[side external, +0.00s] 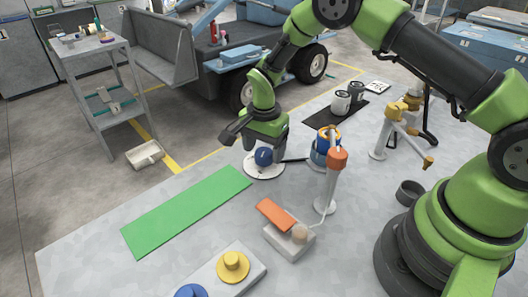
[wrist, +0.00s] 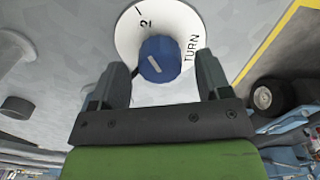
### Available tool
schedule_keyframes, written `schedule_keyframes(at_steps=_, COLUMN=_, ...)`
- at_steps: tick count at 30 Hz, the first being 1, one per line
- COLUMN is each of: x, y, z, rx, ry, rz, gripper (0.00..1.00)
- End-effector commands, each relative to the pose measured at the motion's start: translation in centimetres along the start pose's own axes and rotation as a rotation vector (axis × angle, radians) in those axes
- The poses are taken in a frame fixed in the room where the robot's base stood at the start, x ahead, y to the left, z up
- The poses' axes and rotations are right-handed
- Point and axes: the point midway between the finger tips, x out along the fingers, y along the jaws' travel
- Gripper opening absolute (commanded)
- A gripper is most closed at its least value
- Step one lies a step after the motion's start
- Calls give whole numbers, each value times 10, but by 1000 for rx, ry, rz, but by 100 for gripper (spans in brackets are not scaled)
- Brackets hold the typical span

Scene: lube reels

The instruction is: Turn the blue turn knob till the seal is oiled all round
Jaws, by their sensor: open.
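The blue turn knob (wrist: 158,56) sits on a round white dial plate (wrist: 130,42) marked "2" and "TURN"; a short white line shows on its top. In the side view the knob (side external: 264,156) stands on the bench beneath my gripper (side external: 264,146). My gripper (wrist: 162,72) is open in the wrist view, one finger on each side of the knob, with visible gaps. A blue canister-like part with an orange and white top (side external: 325,145) stands right of the dial, partly behind an orange-headed post (side external: 337,159). I cannot make out the seal or any oil on it.
A dark lead runs from the dial towards the blue part. An orange pedal (side external: 275,214), yellow knob (side external: 233,265) and another blue knob (side external: 190,291) are at the front. The green mat (side external: 187,210) is clear.

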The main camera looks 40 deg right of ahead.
Motion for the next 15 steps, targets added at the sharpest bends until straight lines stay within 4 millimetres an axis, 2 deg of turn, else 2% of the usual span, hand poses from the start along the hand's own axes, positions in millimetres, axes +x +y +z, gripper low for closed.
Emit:
schedule_keyframes(at_steps=3, x=-25, y=-1, z=0, rx=1, ry=1, rz=-7, gripper=71)
schedule_keyframes(at_steps=9, x=-63, y=0, z=0, rx=3, ry=0, rz=-3, gripper=71)
schedule_keyframes(at_steps=15, x=-82, y=0, z=0, rx=1, ry=0, rz=-1, gripper=71)
